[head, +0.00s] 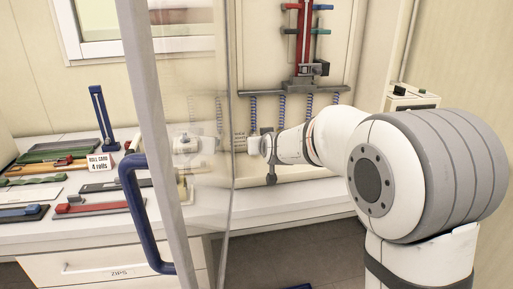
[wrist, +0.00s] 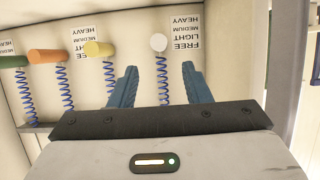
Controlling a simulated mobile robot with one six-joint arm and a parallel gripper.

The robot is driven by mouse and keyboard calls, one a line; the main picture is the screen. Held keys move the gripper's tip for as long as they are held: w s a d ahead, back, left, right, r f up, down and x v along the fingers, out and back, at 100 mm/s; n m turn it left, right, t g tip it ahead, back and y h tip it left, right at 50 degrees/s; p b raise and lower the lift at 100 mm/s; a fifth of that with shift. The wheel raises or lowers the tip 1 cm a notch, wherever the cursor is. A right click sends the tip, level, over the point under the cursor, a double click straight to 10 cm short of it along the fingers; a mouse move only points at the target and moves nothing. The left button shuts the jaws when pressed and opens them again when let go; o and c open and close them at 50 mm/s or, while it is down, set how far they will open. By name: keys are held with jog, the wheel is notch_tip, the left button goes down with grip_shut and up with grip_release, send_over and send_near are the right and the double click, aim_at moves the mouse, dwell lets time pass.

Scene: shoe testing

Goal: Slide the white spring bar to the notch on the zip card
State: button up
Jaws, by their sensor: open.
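In the wrist view a white round-ended bar (wrist: 158,43) sits above a blue coiled spring (wrist: 163,82). Printed labels beside it read FREE, LIGHT, MEDIUM, HEAVY, upside down in this view. My gripper (wrist: 159,70) is open, with its two blue fingers on either side of the spring; the white bar shows just beyond the fingertips, and I cannot tell whether anything touches. In the head view my gripper (head: 268,146) is near the back wall beside the row of springs. I cannot make out which printed strip is the zip card, nor its notch.
Yellow (wrist: 98,49), orange (wrist: 47,56) and green (wrist: 13,62) bars on springs stand left of the white one. A glass door with a blue handle (head: 135,205) stands left of my arm. A red post (head: 304,40) rises behind; the left counter holds several coloured tools and a card.

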jog(key=x, duration=0.7)
jog(key=shift+w, duration=0.2)
jog(key=shift+c, duration=0.2)
grip_shut()
jog(key=shift+f, duration=0.15)
